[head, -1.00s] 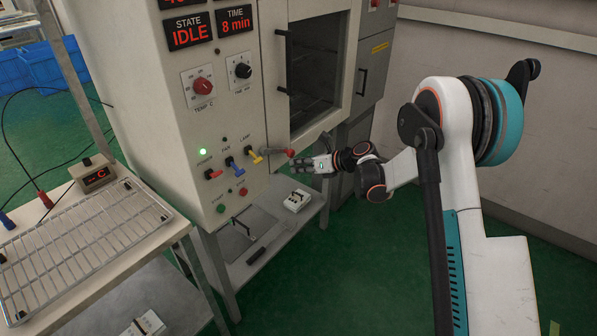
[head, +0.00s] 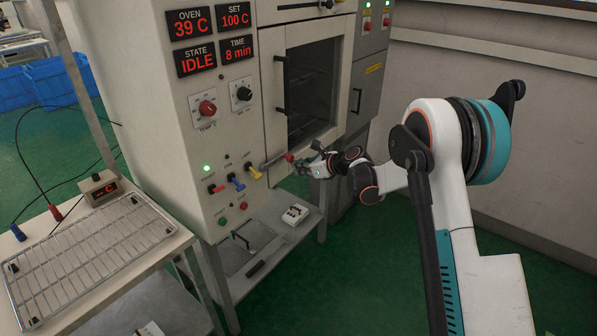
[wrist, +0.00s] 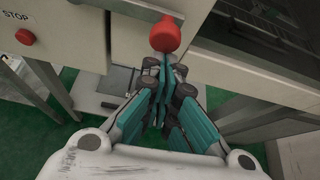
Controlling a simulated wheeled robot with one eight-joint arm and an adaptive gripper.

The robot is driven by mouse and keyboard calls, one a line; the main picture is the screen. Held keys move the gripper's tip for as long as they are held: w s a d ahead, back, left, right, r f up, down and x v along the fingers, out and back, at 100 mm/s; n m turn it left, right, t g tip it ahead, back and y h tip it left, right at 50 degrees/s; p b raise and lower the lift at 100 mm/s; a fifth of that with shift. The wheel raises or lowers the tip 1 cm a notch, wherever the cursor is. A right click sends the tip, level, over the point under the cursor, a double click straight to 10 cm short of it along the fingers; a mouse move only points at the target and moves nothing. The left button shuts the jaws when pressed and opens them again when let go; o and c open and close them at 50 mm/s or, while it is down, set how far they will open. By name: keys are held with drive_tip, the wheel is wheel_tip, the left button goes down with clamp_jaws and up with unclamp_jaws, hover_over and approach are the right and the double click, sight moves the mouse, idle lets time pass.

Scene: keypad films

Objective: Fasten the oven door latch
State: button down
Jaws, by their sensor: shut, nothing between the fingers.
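The oven (head: 215,120) has a door with a dark window (head: 312,90) and a black vertical handle (head: 281,85). The door looks closed or nearly so; I cannot tell if it is flush. The latch is a grey lever with a red knob (head: 288,157), low at the door's left edge. The lever slants slightly up to the right. My gripper (head: 308,160) is shut and empty, just right of the knob. In the wrist view the red knob (wrist: 166,36) stands just beyond the closed fingertips (wrist: 163,68); whether they touch is unclear.
Red, blue and yellow switches (head: 236,181) sit left of the latch. A red stop button (wrist: 25,37) shows in the wrist view. A shelf (head: 285,238) is below. A wire rack (head: 90,250) lies on the left table. Green floor is free at the right.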

drive_tip(key=shift+f, duration=0.1)
drive_tip(key=s+d+p, duration=0.1)
drive_tip(key=s+d, duration=0.5)
drive_tip(key=d, duration=0.1)
drive_tip(key=s+d+r+n+h, duration=0.2)
drive_tip(key=s+r+n, duration=0.4)
drive_tip(key=s+r, duration=0.3)
drive_tip(key=s+d+r+n+h, duration=0.25)
drive_tip(key=s+r+n, duration=0.45)
drive_tip(key=s, duration=0.4)
drive_tip(key=s+d+n+h, duration=0.1)
drive_tip(key=s+n, duration=0.3)
drive_tip(key=s, duration=0.4)
drive_tip(key=s+d+n+h, duration=0.2)
drive_tip(key=s+d+n, duration=0.2)
drive_tip(key=s, duration=0.4)
drive_tip(key=s+d+n+h, duration=0.2)
drive_tip(key=s+n, duration=0.2)
drive_tip(key=s, duration=0.4)
drive_tip(key=shift+d+g, duration=0.25)
drive_tip(key=shift+g, duration=0.15)
drive_tip(key=shift+f, duration=0.1)
